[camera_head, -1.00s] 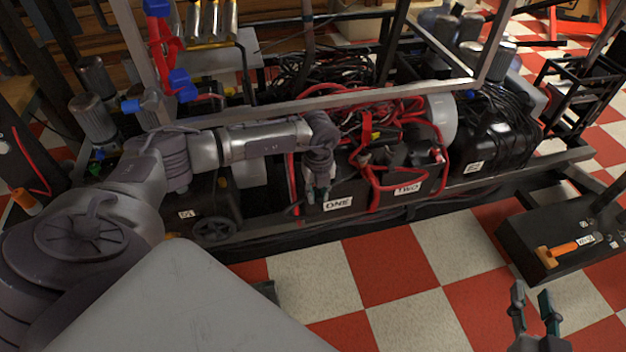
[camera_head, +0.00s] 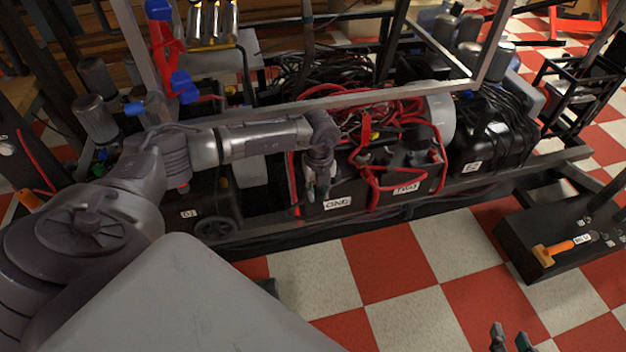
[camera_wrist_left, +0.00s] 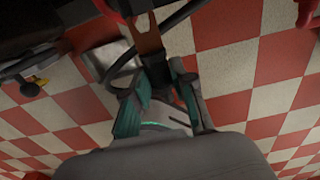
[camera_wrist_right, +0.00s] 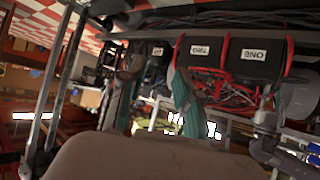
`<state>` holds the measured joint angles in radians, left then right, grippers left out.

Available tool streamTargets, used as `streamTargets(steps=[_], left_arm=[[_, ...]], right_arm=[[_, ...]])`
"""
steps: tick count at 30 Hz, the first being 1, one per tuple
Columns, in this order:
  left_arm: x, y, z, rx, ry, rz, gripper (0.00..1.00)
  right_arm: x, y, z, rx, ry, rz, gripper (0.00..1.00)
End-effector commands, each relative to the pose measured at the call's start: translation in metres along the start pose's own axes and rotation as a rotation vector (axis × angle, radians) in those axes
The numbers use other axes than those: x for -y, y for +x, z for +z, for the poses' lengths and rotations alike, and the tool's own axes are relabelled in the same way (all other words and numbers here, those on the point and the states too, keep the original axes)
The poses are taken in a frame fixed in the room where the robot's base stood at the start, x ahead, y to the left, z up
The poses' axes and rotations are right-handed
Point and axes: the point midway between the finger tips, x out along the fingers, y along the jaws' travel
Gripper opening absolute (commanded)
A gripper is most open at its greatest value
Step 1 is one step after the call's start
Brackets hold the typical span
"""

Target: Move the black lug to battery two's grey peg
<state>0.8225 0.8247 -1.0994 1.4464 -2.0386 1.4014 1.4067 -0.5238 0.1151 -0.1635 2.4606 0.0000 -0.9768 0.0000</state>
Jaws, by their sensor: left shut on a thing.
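Battery one, with its ONE label (camera_head: 338,203), and battery two, with its TWO label (camera_head: 406,188), stand side by side in the frame. My left gripper (camera_head: 318,190) is at the front left of battery one. In the left wrist view its teal fingers (camera_wrist_left: 160,98) are shut on a dark piece, which I take to be the black lug (camera_wrist_left: 155,72); a black cable curves beside it. The lug is not distinct in the head view. Battery two's grey peg cannot be made out. My right gripper (camera_head: 512,343) is low at the right; its fingers (camera_wrist_right: 155,98) are apart and empty.
Red cables (camera_head: 375,170) loop over and down the batteries' fronts. A metal frame bar (camera_head: 330,100) runs above them. The checkered floor (camera_head: 390,270) in front is clear.

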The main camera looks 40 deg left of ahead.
Motion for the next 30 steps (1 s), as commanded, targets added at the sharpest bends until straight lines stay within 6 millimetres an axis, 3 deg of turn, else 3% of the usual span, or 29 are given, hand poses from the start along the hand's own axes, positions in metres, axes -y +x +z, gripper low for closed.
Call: streamTargets(steps=[18, 30], left_arm=[[0.000, -0.009, -0.003, 0.000, 0.000, 0.000, 0.00], [0.000, -0.010, -0.004, 0.000, 0.000, 0.000, 0.00]], right_arm=[[-0.006, -0.017, 0.046, 0.251, 0.004, 0.014, 0.33], [-0.007, -0.019, 0.052, 0.283, 0.005, 0.016, 0.33]])
